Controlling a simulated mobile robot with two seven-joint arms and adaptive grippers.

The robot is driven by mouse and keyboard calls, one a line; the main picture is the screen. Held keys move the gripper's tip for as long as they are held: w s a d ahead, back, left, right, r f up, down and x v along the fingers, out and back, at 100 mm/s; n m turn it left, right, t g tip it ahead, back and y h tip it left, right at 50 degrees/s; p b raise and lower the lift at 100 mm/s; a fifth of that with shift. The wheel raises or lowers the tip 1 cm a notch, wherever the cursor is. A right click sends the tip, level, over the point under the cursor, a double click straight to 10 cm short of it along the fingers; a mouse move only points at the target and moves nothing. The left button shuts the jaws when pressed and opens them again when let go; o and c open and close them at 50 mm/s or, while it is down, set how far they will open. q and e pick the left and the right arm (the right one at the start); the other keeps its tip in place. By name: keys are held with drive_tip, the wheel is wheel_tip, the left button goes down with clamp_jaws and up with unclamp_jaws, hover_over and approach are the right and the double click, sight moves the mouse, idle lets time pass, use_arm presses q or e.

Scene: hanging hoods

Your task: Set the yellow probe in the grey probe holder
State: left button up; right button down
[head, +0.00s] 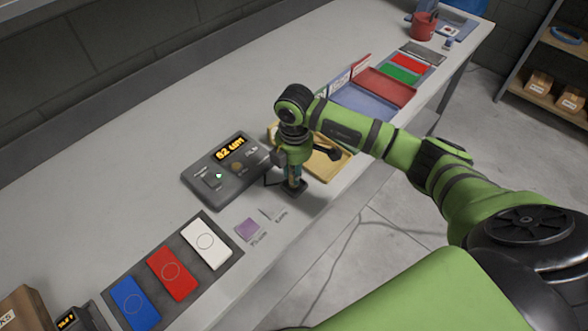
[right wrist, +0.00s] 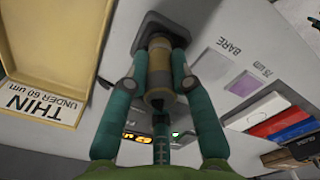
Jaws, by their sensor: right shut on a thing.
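The yellow probe (right wrist: 160,75) is upright between the two teal fingers of my right gripper (head: 293,172), which is shut on it. A dark cable runs from its near end in the right wrist view. The grey probe holder (head: 293,188) has a dark square base and stands on the bench near its front edge, right under the gripper. In the right wrist view the holder (right wrist: 152,24) is at the probe's far end. The probe's lower end lines up with it, but I cannot tell how deep it sits. My left gripper is out of view.
The grey gauge (head: 215,180) reading 62 um is left of the holder. A yellow tray (head: 338,166) marked THIN is close on the right, with blue (head: 362,103) and red trays beyond. A dark mat (head: 222,226) with white, red and blue plates lies front left.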

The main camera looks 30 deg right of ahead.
drive_tip(key=shift+f, duration=0.2)
drive_tip(key=c, duration=1)
unclamp_jaws()
wheel_tip(320, 180, up, 12)
